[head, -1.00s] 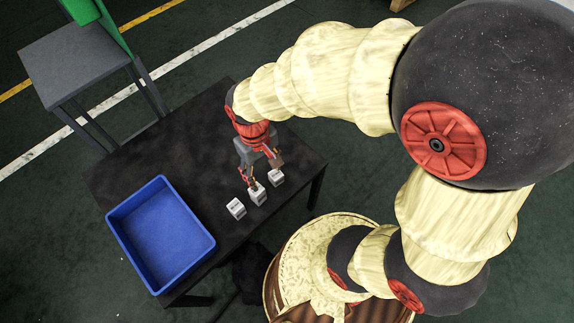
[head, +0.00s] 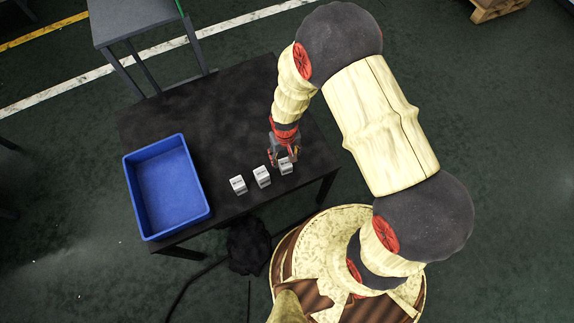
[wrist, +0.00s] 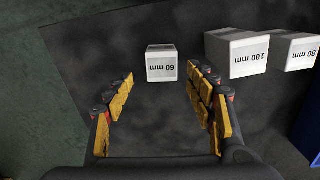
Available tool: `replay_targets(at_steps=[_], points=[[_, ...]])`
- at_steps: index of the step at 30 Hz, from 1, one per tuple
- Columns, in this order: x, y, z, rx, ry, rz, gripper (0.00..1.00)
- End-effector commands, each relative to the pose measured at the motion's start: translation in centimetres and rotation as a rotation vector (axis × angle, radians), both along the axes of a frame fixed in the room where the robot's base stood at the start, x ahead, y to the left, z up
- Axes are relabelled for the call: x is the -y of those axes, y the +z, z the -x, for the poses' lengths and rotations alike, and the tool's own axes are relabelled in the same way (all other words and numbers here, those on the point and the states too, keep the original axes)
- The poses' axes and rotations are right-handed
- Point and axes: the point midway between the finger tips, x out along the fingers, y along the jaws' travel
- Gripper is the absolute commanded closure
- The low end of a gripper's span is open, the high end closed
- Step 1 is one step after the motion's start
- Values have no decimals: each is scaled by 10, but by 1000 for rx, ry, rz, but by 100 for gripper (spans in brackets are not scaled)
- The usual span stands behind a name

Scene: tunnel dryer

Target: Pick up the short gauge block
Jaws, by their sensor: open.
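The short gauge block (wrist: 161,65) is a white block marked 60 mm, standing on the black table. In the wrist view it sits ahead of the fingertips, between their lines. My gripper (wrist: 160,80) is open and empty, its yellow-padded fingers on either side below the block. In the head view my gripper (head: 284,154) is over the rightmost block (head: 286,169) of the row and partly hides it. I cannot tell the exact height gap.
A white block marked 100 mm (wrist: 238,54) stands close right of the short one, with an 80 mm block (wrist: 293,51) beyond. A blue bin (head: 204,190) is at the table's left. The table (head: 225,105) behind the blocks is clear.

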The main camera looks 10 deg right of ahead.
Motion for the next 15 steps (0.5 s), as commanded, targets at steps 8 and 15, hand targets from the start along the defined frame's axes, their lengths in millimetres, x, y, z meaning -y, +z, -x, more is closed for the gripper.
replay_targets(at_steps=[8,15], points=[[-1,-28,7,-2,1,0,45],[-1,-55,8,1,0,0,45]])
